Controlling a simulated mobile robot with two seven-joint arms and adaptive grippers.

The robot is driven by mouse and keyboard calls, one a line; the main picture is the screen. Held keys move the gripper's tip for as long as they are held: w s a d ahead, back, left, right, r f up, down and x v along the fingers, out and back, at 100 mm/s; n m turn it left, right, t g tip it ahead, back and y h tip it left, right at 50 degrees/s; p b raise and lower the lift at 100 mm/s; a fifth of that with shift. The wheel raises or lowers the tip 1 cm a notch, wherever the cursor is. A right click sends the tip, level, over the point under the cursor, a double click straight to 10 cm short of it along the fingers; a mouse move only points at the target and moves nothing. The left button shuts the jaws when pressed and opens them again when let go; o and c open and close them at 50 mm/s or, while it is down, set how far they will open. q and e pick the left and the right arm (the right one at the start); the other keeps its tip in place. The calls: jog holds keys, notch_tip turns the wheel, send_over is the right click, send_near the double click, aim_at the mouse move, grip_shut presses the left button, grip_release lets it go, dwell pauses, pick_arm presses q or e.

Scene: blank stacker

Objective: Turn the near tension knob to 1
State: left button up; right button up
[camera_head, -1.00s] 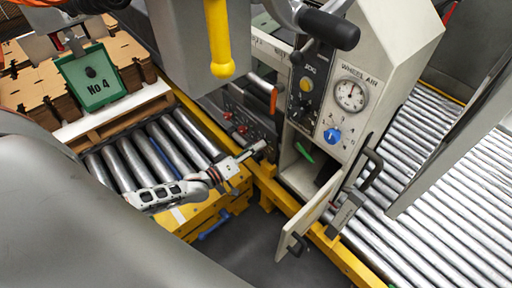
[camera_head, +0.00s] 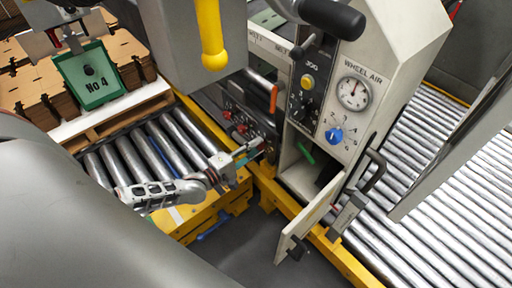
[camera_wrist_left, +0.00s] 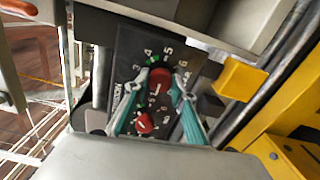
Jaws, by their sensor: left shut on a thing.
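A dark control panel (camera_head: 252,120) with red knobs stands at the left side of the cream machine. My left gripper (camera_head: 256,146) reaches it from the left. In the left wrist view, the teal fingertips (camera_wrist_left: 161,82) of the gripper are shut on a red knob (camera_wrist_left: 160,88), one finger on each side. The held knob's pointer direction is not clear. My right gripper is out of view.
The machine's grey cabinet door (camera_head: 305,228) hangs open to the right of my left arm. A yellow frame (camera_head: 272,190) runs below the panel. A yellow block (camera_wrist_left: 238,77) sits close to the right finger. Steel rollers (camera_head: 150,150) lie behind the arm.

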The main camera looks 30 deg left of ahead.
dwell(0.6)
pick_arm(q)
jog(key=o, duration=1.1)
jog(key=v, duration=1.2)
